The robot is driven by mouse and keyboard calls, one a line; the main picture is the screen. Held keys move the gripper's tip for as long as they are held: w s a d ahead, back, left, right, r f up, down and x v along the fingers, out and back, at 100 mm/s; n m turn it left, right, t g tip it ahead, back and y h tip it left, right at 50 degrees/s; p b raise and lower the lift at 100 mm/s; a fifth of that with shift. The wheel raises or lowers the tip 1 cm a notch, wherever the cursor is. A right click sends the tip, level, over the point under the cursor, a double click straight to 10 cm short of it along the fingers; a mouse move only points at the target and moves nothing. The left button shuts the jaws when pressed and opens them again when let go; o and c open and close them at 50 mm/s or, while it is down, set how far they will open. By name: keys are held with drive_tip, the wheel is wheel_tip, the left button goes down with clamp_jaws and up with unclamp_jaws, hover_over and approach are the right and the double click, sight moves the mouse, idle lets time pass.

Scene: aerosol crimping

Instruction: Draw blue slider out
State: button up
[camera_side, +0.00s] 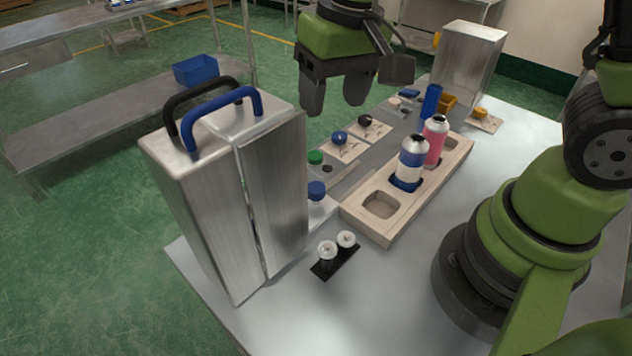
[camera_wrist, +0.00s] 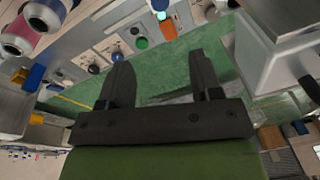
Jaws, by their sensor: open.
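A tall metal box (camera_side: 205,215) stands at the left front of the table in the side view. Two arched handles rise from its top: a blue handle (camera_side: 220,103) on the nearer right-hand slab and a black handle (camera_side: 196,96) behind it. A narrow gap runs down between the two slabs, which stand side by side. My gripper (camera_side: 334,105) is open and empty, pointing down, up and to the right of the blue handle and apart from it. In the wrist view my gripper (camera_wrist: 160,63) shows its two dark fingers spread with nothing between them.
A wooden rack (camera_side: 375,230) holds a blue-and-white can (camera_side: 411,160) and a pink can (camera_side: 435,140). Stations with coloured knobs, such as a green knob (camera_side: 315,157), line the table beside it. A black plate with two small valves (camera_side: 335,262) lies in front. Another metal box (camera_side: 470,65) stands behind.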

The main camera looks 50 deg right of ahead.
drive_tip(key=g, duration=0.1)
approach(317, 188)
drive_tip(key=shift+h, duration=0.3)
drive_tip(key=f, duration=0.9)
drive_tip(key=shift+w+a+f, duration=0.1)
drive_tip(key=shift+w+a, duration=0.05)
drive_tip(key=shift+a, duration=0.1)
